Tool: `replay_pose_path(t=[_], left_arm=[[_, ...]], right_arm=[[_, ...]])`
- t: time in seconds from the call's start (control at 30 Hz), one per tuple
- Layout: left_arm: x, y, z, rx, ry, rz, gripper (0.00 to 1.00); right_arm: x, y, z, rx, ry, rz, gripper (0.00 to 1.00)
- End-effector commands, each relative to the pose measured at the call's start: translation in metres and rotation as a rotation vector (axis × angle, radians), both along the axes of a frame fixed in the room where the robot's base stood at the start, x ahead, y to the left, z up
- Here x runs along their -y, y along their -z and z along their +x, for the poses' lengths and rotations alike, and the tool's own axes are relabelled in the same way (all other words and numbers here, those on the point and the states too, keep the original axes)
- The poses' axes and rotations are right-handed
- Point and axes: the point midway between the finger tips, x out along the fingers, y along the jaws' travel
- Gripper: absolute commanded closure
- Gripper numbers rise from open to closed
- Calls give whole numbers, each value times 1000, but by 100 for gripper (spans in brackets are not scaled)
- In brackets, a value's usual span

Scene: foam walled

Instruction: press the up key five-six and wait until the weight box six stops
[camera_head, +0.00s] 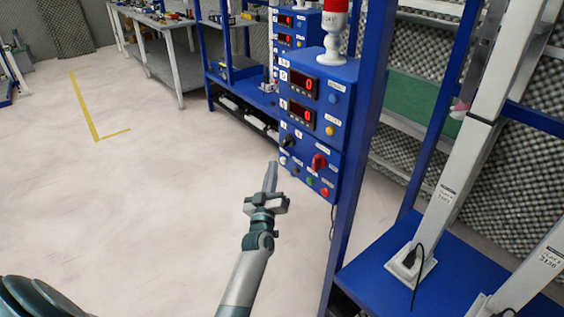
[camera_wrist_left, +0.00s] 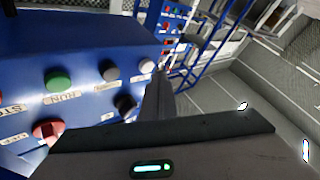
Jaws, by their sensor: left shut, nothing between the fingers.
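A blue control box (camera_head: 345,90) stands on the rack and shows two red displays (camera_head: 302,84), each reading 0. Its lower panel has a row with a white button (camera_head: 283,159), a black button (camera_head: 295,170), a green button (camera_head: 310,181) and a red button (camera_head: 325,192). In the left wrist view, the white button (camera_wrist_left: 147,66) and black button (camera_wrist_left: 110,70) are nearest the fingertips. I cannot read which is up key five-six. My left gripper (camera_head: 272,166) is shut and empty, just in front of the white button; contact is unclear. Weight box six cannot be identified. My right gripper is out of view.
A black knob (camera_head: 289,141) and a red knob (camera_head: 319,161) sit above the button row. A blue rack post (camera_head: 358,150) rises right of the box. White columns (camera_head: 440,200) stand on a blue shelf at right. The floor at left is clear.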

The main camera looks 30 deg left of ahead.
Motion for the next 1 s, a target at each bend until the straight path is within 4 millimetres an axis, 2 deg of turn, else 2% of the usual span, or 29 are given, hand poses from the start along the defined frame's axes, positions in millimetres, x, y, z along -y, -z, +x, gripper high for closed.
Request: replay_pose_path(t=[0.63, 1.0], left_arm=[[0, 0, 0, 0, 0, 0, 100], [3, 0, 8, -1, 0, 0, 100]], right_arm=[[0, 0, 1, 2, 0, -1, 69], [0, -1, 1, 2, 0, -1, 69]])
